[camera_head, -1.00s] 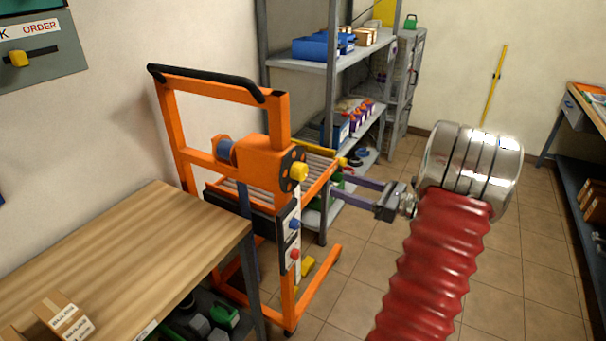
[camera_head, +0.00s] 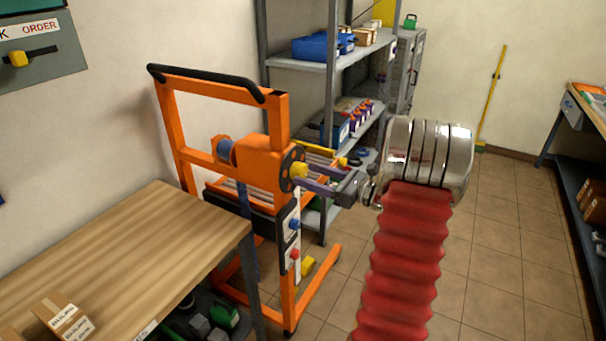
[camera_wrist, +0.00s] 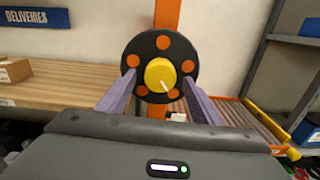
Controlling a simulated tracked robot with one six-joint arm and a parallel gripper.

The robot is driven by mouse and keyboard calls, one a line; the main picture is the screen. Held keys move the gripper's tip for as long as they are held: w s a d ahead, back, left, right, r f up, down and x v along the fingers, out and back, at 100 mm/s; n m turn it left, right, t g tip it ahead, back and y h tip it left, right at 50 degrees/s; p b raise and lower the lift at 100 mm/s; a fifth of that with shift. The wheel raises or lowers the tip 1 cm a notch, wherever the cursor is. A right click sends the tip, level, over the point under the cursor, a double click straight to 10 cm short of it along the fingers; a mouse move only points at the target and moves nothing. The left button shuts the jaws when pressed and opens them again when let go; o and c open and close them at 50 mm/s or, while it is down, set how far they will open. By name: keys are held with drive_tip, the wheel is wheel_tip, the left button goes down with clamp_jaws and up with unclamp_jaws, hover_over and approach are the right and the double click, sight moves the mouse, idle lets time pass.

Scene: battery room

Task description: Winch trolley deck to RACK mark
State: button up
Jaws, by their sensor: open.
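The orange winch trolley (camera_head: 280,115) stands beside the wooden bench. Its winch wheel is a black disc with orange spots (camera_wrist: 163,42) and a yellow knob (camera_wrist: 160,76) at its centre with a white line on it. The knob also shows in the head view (camera_head: 299,170). The roller deck (camera_head: 318,158) sits behind the mast. A white strip with a blue marker (camera_head: 294,224) and a red marker (camera_head: 294,254) runs down the mast; its lettering is too small to read. My gripper (camera_wrist: 160,88) is open, its purple fingers either side of the knob; contact is not clear.
A wooden bench (camera_head: 130,250) with small boxes stands at the left. A grey shelf rack (camera_head: 330,62) with blue bins stands behind the trolley. A dark workbench (camera_head: 575,140) is at the far right. The tiled floor (camera_head: 500,250) between is clear.

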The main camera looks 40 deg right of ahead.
drive_tip(key=shift+x, duration=1.4)
drive_tip(key=c, duration=1.1)
